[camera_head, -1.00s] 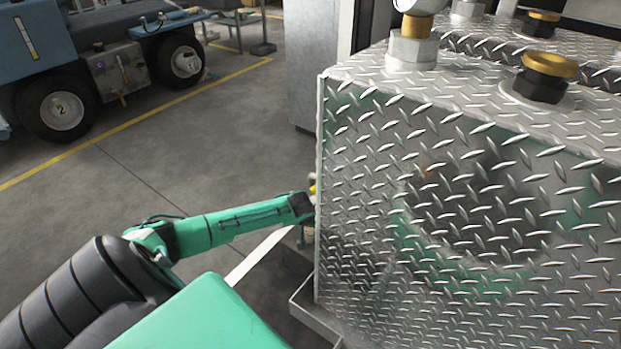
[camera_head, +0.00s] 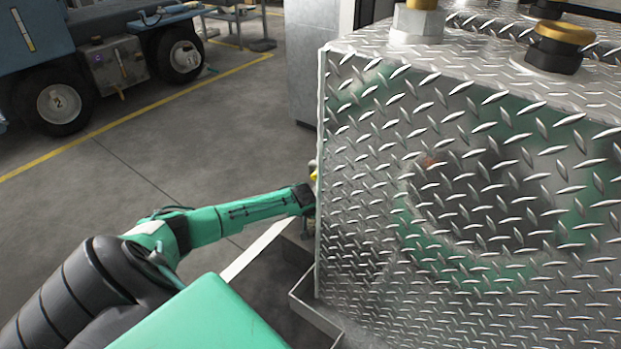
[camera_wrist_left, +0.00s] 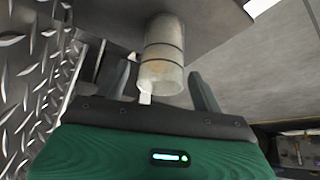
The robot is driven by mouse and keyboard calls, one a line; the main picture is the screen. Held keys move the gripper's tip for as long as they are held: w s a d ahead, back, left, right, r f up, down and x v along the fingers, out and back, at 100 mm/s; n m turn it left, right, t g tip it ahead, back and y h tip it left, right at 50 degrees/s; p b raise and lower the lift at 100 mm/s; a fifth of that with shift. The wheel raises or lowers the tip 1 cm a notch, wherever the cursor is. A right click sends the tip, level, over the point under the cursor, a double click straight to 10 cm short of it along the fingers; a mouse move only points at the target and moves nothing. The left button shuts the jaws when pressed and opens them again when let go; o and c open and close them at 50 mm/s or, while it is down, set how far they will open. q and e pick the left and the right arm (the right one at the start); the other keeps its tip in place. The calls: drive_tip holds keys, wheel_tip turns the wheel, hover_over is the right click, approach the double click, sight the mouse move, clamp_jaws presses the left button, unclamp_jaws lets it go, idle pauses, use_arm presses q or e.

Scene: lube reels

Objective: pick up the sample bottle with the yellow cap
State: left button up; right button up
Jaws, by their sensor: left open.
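In the left wrist view a pale grey, ringed cylinder (camera_wrist_left: 164,55) shows between the two fingers of my left gripper (camera_wrist_left: 160,72). It may be the sample bottle, but no yellow cap shows on it there. The fingers are open, one on each side of it; contact cannot be told. In the head view my left arm reaches to the tank's left edge, and the gripper end is mostly hidden there. A small yellow spot (camera_head: 313,176), perhaps the cap, shows just above my wrist at that edge. My right gripper is in neither view.
A large diamond-plate metal tank (camera_head: 450,200) fills the right side, with brass-topped fittings (camera_head: 557,45) on top. A metal tray edge (camera_head: 318,318) juts out at its foot. A blue wheeled vehicle (camera_head: 90,60) stands far left. The floor between is open.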

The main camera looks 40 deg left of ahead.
use_arm(q)
drive_tip(key=c, duration=1.1)
drive_tip(key=shift+r, duration=0.15)
